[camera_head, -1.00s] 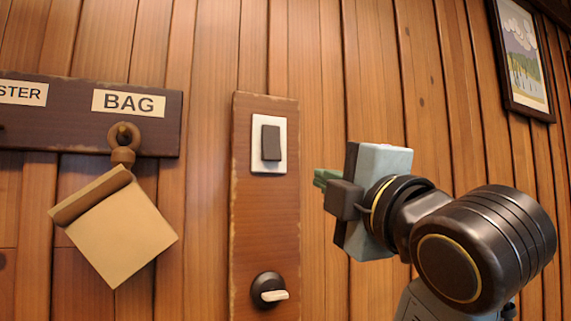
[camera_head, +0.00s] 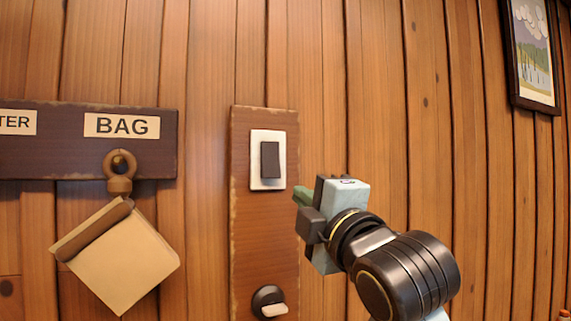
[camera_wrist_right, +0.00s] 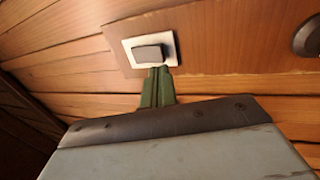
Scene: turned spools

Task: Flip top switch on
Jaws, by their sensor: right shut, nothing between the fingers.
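The top switch (camera_head: 269,160) is a dark rocker on a white plate, fixed high on a brown wooden board (camera_head: 265,220) on the wall. It also shows in the right wrist view (camera_wrist_right: 149,53), just beyond my fingertips. My right gripper (camera_head: 301,196) is just below and to the right of the switch in the head view. Its green fingers are shut together and empty. In the wrist view the fingertips (camera_wrist_right: 158,72) overlap the plate's lower edge; I cannot tell whether they touch it. My left gripper is not in view.
A dark round knob with a pale lever (camera_head: 269,300) sits lower on the same board. At left, a tan bag (camera_head: 122,257) hangs from a peg on a rail (camera_head: 60,155) labelled BAG. A framed picture (camera_head: 532,52) hangs at upper right.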

